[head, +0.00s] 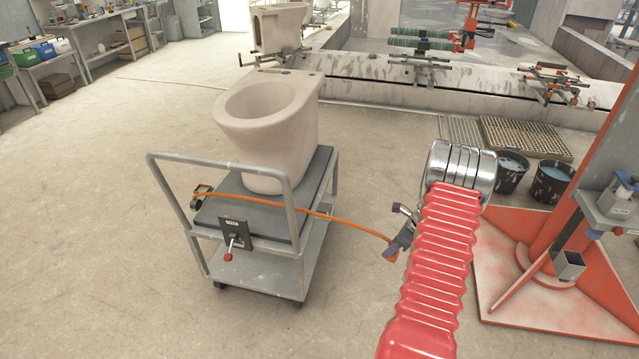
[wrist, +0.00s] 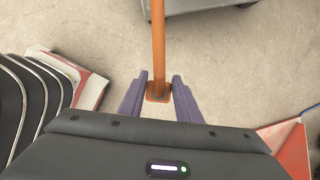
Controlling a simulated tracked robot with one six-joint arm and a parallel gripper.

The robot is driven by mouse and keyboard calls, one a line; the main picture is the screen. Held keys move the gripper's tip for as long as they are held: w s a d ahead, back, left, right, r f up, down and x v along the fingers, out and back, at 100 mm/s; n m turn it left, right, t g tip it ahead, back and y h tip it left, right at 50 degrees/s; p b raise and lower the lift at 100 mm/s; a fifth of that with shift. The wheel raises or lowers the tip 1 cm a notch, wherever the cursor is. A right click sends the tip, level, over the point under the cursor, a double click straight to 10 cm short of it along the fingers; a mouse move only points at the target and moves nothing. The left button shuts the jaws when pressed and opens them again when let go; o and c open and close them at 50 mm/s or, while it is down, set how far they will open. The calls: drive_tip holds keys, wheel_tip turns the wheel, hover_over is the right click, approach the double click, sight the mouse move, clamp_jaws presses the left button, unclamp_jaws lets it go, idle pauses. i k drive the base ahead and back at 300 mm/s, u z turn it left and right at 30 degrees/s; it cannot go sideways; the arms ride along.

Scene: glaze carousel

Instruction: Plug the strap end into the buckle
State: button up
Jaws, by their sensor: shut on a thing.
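My gripper (head: 391,252) has purple fingers and is shut on the end of the orange strap, to the right of the grey cart and clear of it. In the wrist view the brownish strap end (wrist: 158,97) sits between the fingertips (wrist: 159,80). The orange strap (head: 290,207) runs left from my gripper across the cart top to a dark frame-like fitting (head: 202,195) at the cart's left edge. A small grey fitting (head: 325,209) shows at the cart's right side; I cannot tell whether it is the buckle.
A beige toilet bowl (head: 262,130) stands on the cart (head: 300,265). A black plate with a red-knobbed lever (head: 233,237) is on the cart's near side. An orange stand (head: 540,290) and black buckets (head: 552,185) are at right. Floor left of the cart is clear.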

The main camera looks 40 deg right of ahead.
sight(323, 209)
drive_tip(key=i, duration=1.35)
